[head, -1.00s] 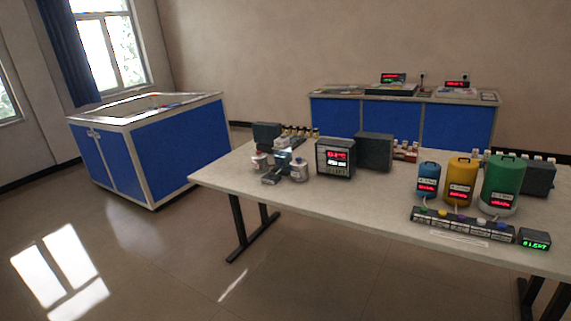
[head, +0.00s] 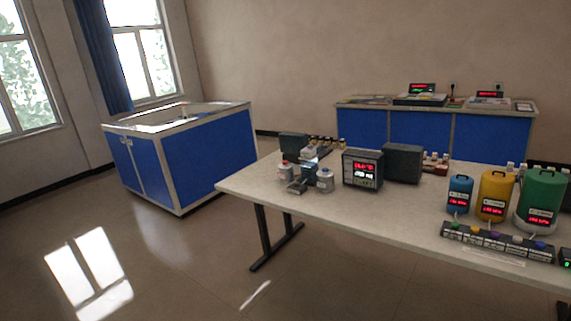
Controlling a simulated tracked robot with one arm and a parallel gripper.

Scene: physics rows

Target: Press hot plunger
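A dark strip (head: 497,243) with several coloured knobs lies along the front right of the pale table (head: 330,219). A blue canister (head: 459,188), a yellow canister (head: 493,188) and a green canister (head: 543,190) stand behind it, each with a red display. The labels are too small to read, and I cannot tell which part is the hot plunger. My gripper is not in view.
A dark box with a lit display (head: 362,170) and a grey box (head: 402,164) stand mid-table. Small bottles and devices (head: 325,181) cluster at its left. A blue cabinet (head: 209,157) stands at left. Open floor (head: 185,250) lies in front.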

